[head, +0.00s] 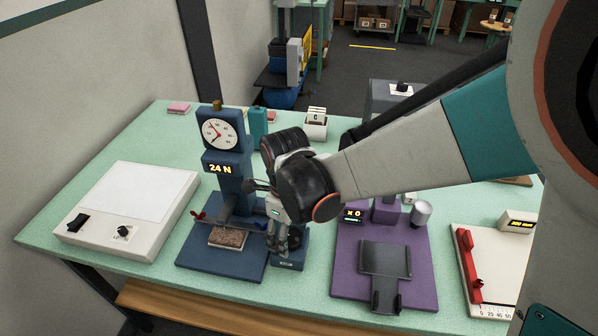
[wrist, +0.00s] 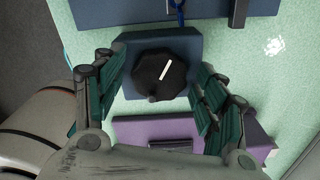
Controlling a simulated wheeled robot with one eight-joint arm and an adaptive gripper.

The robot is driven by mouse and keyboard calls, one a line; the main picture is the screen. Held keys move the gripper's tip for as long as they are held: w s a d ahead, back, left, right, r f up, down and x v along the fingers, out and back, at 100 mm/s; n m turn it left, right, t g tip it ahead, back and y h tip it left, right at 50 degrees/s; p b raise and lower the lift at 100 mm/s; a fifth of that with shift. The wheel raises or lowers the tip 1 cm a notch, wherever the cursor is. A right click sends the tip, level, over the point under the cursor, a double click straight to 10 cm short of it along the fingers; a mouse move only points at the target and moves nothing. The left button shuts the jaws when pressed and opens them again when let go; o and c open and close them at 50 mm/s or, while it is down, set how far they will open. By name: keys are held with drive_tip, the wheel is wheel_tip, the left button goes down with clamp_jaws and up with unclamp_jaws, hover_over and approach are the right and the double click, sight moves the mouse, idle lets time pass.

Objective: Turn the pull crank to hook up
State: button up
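A black faceted knob (wrist: 160,76) with a white pointer line sits on a small blue box (wrist: 192,50); it seems to be the pull crank. In the wrist view the white line slants up and to the right. My gripper (wrist: 158,84) is open, with one finger on each side of the knob and a gap to it. In the head view my gripper (head: 283,240) is over the small blue box (head: 291,262) and hides much of the knob. The blue pull stand (head: 236,180) beside it has a round dial (head: 220,133) and a display reading 24 N.
A brown tufted sample (head: 228,239) lies on the stand's base, with a red-handled bar near it. A white light box (head: 130,200) stands left. A purple fixture (head: 350,280) stands close on the right, then a white scale with a red bar (head: 470,265).

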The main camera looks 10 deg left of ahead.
sight(289, 236)
drive_tip(key=shift+r, duration=0.1)
drive_tip(key=shift+s+r, duration=0.1)
drive_tip(key=shift+r, duration=3.85)
drive_tip(key=shift+f, duration=0.15)
